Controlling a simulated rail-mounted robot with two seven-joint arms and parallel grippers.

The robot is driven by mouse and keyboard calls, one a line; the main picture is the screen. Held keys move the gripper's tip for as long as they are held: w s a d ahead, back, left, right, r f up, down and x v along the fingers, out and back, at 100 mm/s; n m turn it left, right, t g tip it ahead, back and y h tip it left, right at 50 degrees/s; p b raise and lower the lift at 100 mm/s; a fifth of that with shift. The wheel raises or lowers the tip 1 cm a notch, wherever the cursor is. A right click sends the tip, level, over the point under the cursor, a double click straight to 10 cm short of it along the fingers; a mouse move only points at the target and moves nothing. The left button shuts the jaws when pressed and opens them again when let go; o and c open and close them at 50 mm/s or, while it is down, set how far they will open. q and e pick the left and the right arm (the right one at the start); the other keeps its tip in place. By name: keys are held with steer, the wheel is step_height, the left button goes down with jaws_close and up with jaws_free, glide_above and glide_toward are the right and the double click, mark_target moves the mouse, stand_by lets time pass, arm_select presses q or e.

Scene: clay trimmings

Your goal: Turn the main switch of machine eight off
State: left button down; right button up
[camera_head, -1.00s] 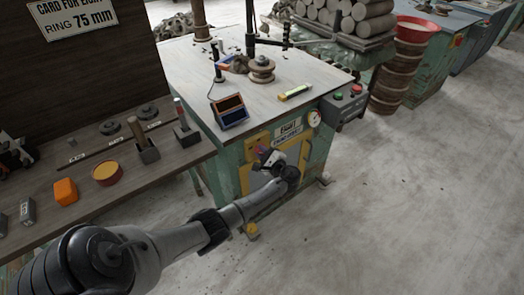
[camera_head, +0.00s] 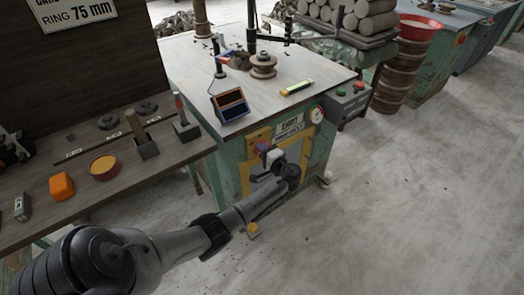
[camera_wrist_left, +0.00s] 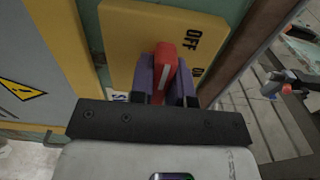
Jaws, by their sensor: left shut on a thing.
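The green machine (camera_head: 232,165) has a pale top, and a sign on its front seems to read "EIGHT" (camera_head: 290,126). Its yellow switch plate (camera_head: 258,138) is partly behind my left gripper (camera_head: 271,156). In the left wrist view the plate (camera_wrist_left: 135,35) carries the word "OFF" and part of another word below it, both turned on their side. A red switch handle (camera_wrist_left: 165,66) stands between the purple fingers of my left gripper (camera_wrist_left: 166,82), which are shut on it. The handle's pivot is hidden. My right gripper is not in view.
A gauge (camera_head: 316,114) and a grey box with green and red buttons (camera_head: 347,92) are at the machine's right. A wooden bench (camera_head: 95,195) with tools, an orange block (camera_head: 61,186) and a round tin (camera_head: 104,168) is at left.

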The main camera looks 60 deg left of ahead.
arm_select(q)
steer(key=shift+n, duration=0.3)
steer(key=c, duration=1.1)
jaws_free()
steer(key=shift+d, duration=0.1)
steer(key=d+p, duration=0.1)
steer(key=d, duration=0.3)
steer(key=w+d+p, duration=0.1)
steer(key=d, duration=0.4)
steer(key=d+p, duration=0.1)
steer(key=d, duration=0.3)
steer(key=shift+w+d, duration=0.3)
